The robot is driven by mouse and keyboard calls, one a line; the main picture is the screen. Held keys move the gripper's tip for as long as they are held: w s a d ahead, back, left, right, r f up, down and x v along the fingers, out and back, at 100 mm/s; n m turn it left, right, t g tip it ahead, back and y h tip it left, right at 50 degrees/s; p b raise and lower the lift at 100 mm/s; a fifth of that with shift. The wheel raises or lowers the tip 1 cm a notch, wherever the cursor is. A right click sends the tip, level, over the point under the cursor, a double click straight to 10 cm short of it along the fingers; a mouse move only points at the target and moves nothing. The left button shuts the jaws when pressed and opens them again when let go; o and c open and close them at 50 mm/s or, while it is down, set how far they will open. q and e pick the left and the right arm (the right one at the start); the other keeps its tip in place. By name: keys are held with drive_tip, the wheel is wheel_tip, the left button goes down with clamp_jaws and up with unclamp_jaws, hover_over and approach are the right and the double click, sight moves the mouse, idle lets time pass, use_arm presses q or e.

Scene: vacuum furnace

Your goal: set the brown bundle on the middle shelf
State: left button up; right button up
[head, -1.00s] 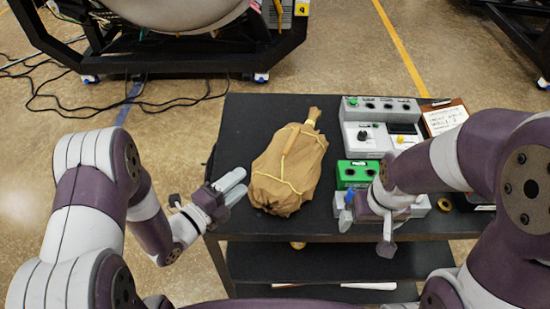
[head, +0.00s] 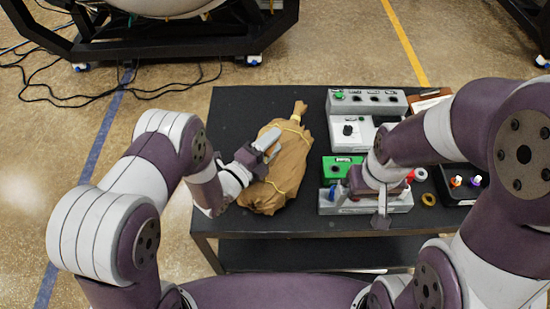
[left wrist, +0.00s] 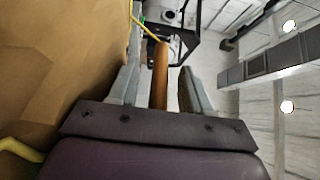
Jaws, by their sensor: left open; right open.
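The brown bundle (head: 290,180), wrapped in paper and tied with yellow cord, lies on the cart's black top (head: 240,110). My left gripper (head: 268,142) is at its upper left side, fingers open. In the left wrist view the bundle (left wrist: 60,60) fills the left, and its wooden handle (left wrist: 160,75) stands between the open fingers (left wrist: 158,88); I see gaps on both sides of the handle. A dark shelf (head: 300,257) shows below the cart top. My right gripper (head: 383,216) is open over a grey tray, at the right.
A grey control box (head: 365,105), a green box (head: 342,168) and a grey tray (head: 340,208) stand right of the bundle. A yellow tape roll (head: 429,199) lies near the tray. The furnace frame (head: 150,45) and cables are beyond the cart.

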use_arm(q)
drive_tip(key=shift+s+a, duration=0.1)
drive_tip(key=shift+a, duration=0.05)
drive_tip(key=c, duration=0.3)
drive_tip(key=shift+f, duration=0.1)
clamp_jaws()
idle(0.7)
